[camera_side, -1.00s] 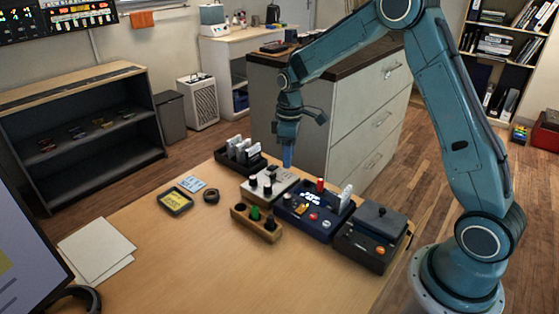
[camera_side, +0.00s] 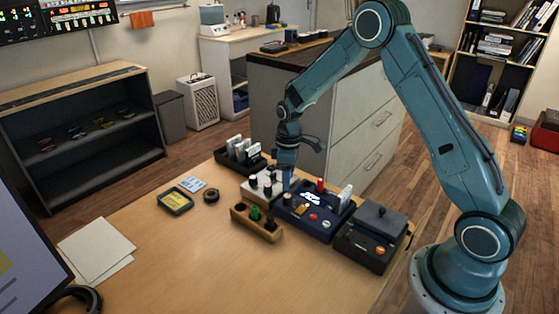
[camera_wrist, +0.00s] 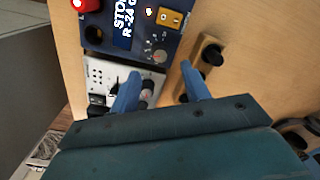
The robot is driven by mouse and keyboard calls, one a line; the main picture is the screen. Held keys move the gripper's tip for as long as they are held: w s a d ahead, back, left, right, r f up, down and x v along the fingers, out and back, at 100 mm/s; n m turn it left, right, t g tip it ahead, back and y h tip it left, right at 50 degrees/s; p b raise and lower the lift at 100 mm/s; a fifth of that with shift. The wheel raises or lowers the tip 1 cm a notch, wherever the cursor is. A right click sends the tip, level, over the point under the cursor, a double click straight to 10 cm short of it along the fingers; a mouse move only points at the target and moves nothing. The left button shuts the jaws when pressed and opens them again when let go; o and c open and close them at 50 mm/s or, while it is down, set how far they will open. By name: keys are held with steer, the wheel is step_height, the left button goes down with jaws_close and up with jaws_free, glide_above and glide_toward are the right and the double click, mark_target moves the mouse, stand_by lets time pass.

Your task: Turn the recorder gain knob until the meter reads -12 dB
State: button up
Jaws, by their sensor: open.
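The dark blue recorder (camera_side: 325,228) stands on the desk, its lit display too small to read in the side view. In the wrist view the recorder (camera_wrist: 178,45) is partly cut off at the top. Its display (camera_wrist: 125,22) shows "STOP" and what looks like "R -24". My gripper (camera_side: 287,187) points down above the recorder's left end. In the wrist view my gripper (camera_wrist: 161,72) is open, its blue fingers apart and nothing held. The knob lies just beyond the fingertips.
A white box with black knobs (camera_wrist: 100,72) lies left of the recorder, under one finger. A wooden block with plugs (camera_side: 242,218) is in front. A dark box with an orange button (camera_side: 365,250) stands right. A black rack (camera_side: 228,160) is behind.

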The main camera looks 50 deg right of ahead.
mark_target(288, 196)
steer(key=shift+a+f, duration=0.1)
steer(key=shift+f, duration=3.05)
steer(key=c, duration=1)
steer(key=shift+m, duration=3.3)
